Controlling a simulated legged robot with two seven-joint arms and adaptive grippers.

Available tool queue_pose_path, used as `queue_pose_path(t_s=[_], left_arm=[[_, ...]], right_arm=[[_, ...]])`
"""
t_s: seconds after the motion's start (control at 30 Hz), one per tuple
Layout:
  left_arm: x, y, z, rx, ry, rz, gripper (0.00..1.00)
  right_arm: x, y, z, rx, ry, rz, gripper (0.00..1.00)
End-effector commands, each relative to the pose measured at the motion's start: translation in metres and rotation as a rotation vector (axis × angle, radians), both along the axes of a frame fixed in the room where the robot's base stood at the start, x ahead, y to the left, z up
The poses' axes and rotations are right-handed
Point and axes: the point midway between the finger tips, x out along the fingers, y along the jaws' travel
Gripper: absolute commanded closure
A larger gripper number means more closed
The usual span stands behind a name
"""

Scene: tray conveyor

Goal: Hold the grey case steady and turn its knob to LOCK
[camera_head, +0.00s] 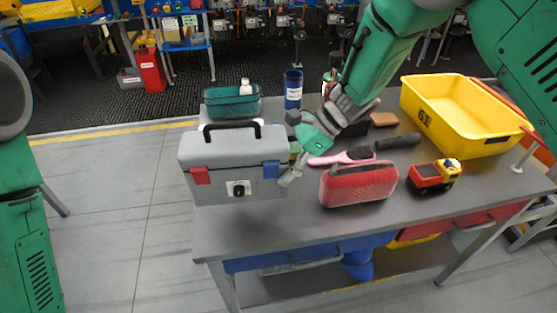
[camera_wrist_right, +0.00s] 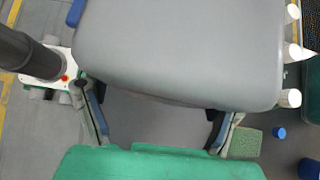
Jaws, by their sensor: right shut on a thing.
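The grey case (camera_head: 225,148) stands upright at the left front of the table. It has a black handle on top, a red latch (camera_head: 201,175) and a blue latch (camera_head: 271,169). Its black knob (camera_head: 238,190) sits on a pale plate on the front; its setting is too small to read. My right gripper (camera_head: 291,170) is at the case's right end. In the right wrist view the case (camera_wrist_right: 180,50) fills the upper middle, and my right gripper (camera_wrist_right: 155,112) is shut on it with one finger on each side. My left arm shows at the left edge, its gripper out of frame.
A red pouch (camera_head: 358,185), pink brush (camera_head: 343,158) and red-yellow tape measure (camera_head: 434,177) lie right of the case. A yellow bin (camera_head: 462,100) stands at the back right. The floor left of the table is clear.

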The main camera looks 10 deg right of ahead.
Motion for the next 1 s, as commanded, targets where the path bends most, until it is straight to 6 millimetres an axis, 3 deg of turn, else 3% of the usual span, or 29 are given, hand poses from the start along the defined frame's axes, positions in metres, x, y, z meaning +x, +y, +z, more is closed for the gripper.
queue_pose_path(t_s=[0.33, 1.0], left_arm=[[0.000, 0.000, -0.006, 0.000, 0.000, 0.000, 1.00], [0.000, 0.000, -0.060, 0.000, 0.000, 0.000, 1.00]], right_arm=[[0.001, 0.001, -0.005, 0.003, -0.003, 0.000, 0.73], [0.001, 0.000, -0.066, 0.003, -0.003, 0.000, 0.73]])
